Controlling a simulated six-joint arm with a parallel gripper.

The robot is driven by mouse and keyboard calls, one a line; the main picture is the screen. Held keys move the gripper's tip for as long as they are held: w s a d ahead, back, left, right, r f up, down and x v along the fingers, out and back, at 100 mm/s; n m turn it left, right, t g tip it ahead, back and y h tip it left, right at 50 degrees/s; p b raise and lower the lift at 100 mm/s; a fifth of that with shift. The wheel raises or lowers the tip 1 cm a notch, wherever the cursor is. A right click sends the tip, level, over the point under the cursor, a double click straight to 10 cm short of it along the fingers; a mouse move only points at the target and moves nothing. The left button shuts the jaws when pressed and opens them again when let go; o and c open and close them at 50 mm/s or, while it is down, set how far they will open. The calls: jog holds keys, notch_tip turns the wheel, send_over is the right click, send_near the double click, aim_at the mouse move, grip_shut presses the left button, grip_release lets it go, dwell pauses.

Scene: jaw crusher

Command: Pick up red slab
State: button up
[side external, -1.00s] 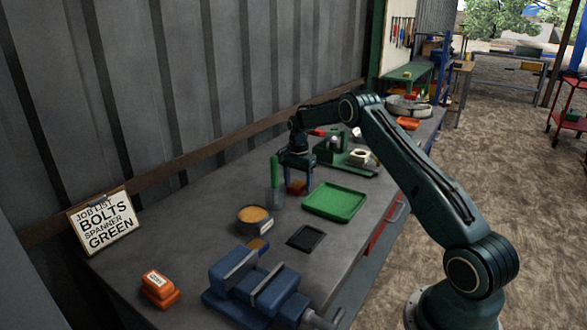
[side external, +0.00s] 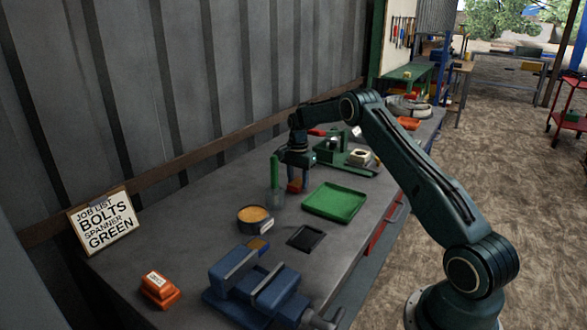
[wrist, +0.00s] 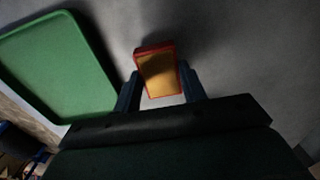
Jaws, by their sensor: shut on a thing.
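The red slab (wrist: 157,72) is a small block with red edges and a yellowish-orange face in the wrist view. It sits between the two fingers of my gripper (wrist: 160,88), which are shut on it. In the side view the slab (side external: 295,185) shows as a small reddish-orange piece at the lower end of my gripper (side external: 294,181). My gripper points down over the bench, left of the green tray. The side view does not show clearly whether the slab touches the bench.
A green tray (side external: 335,203) lies just right of my gripper; it also shows in the wrist view (wrist: 60,68). A green-handled tool (side external: 275,172) stands close on the left. A round tin (side external: 254,220), a black pad (side external: 305,238) and a blue vise (side external: 255,288) are nearer the camera.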

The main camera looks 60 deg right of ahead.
aim_at(297, 182)
notch_tip(297, 182, up, 19)
jog(key=shift+r, duration=0.2)
dwell(0.4)
jog(key=shift+a, duration=0.1)
dwell(0.6)
